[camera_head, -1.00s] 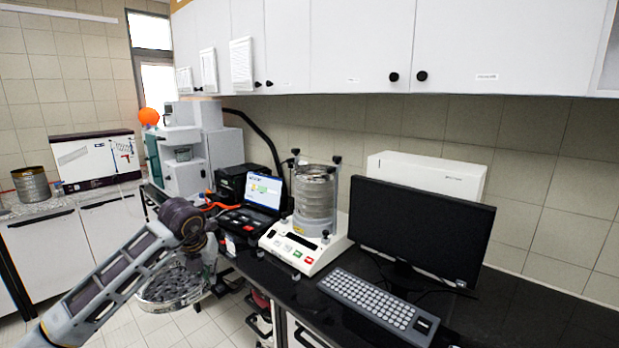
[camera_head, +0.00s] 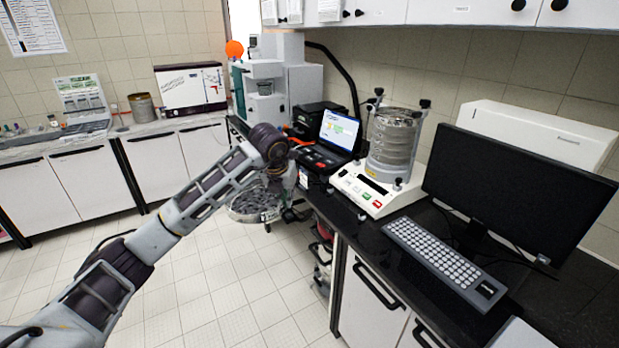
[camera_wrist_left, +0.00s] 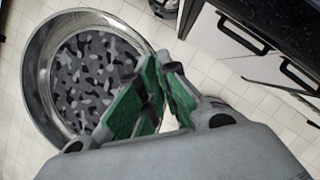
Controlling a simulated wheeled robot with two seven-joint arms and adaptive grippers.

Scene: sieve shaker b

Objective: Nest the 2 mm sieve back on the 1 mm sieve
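A round metal sieve (camera_head: 255,205) with grey granules in it is held out over the floor, left of the black counter; I take it as the 2 mm sieve. It also shows in the left wrist view (camera_wrist_left: 38,75), mesh side up. My left gripper (camera_head: 279,188) is at its near wall. In the left wrist view its green pads (camera_wrist_left: 158,85) are shut on the sieve's rim. A stack of metal sieves (camera_head: 392,142) stands clamped on the white shaker (camera_head: 374,196); which is the 1 mm sieve cannot be read. My right gripper is out of view.
A laptop (camera_head: 340,130) stands left of the shaker. A keyboard (camera_head: 445,257) and a black monitor (camera_head: 520,190) are to its right. Shaker posts with dark knobs surround the stack. Another metal pot (camera_head: 143,109) stands on the far counter. The floor is open.

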